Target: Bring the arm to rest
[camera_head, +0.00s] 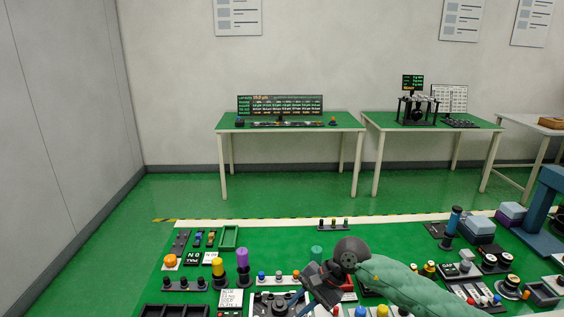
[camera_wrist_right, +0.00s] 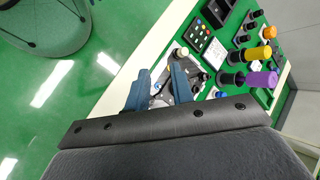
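My right arm (camera_head: 410,284), in a pale green sleeve, comes in from the right in the head view and reaches over the front of the green work table. Its right gripper (camera_head: 298,300) points down and left, beside a dark device (camera_head: 268,303) at the table's near edge. In the right wrist view the two blue fingers of the right gripper (camera_wrist_right: 160,72) stand apart, with a grey and black device (camera_wrist_right: 182,53) beyond them. I see nothing clearly held between the fingers, and cannot tell whether they touch the device. My left arm and gripper are not in view.
A purple-topped post (camera_head: 242,258) and a yellow-topped post (camera_head: 218,265) stand left of the gripper. A green tray (camera_head: 229,237) lies behind them. Blocks and a blue frame (camera_head: 541,225) crowd the right side. The table's middle back is mostly clear.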

